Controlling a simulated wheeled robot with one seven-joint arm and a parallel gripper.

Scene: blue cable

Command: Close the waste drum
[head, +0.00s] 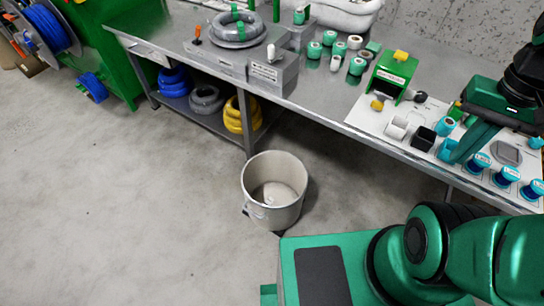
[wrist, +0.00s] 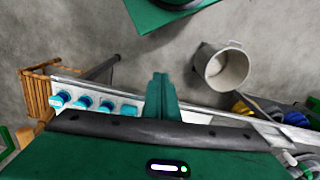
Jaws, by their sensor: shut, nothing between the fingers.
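The waste drum (head: 278,217) is a pale grey, round bin standing on the floor in front of the workbench. Its top is open and I see down to its bottom, where a small pale patch shows. It also appears in the wrist view (wrist: 207,66), right of my fingers and apart from them. I cannot make out a separate lid in either view. My gripper (wrist: 160,77) is shut and empty, its green fingers together. In the head view my gripper (head: 459,157) is at the right, over the bench, well away from the drum.
The metal workbench (head: 325,108) runs along the back and right, with a cable coil (head: 237,40), tape rolls, a green box (head: 393,75) and several blue spools (head: 507,174). Blue, grey and yellow coils lie on its lower shelf. The floor left of the drum is clear.

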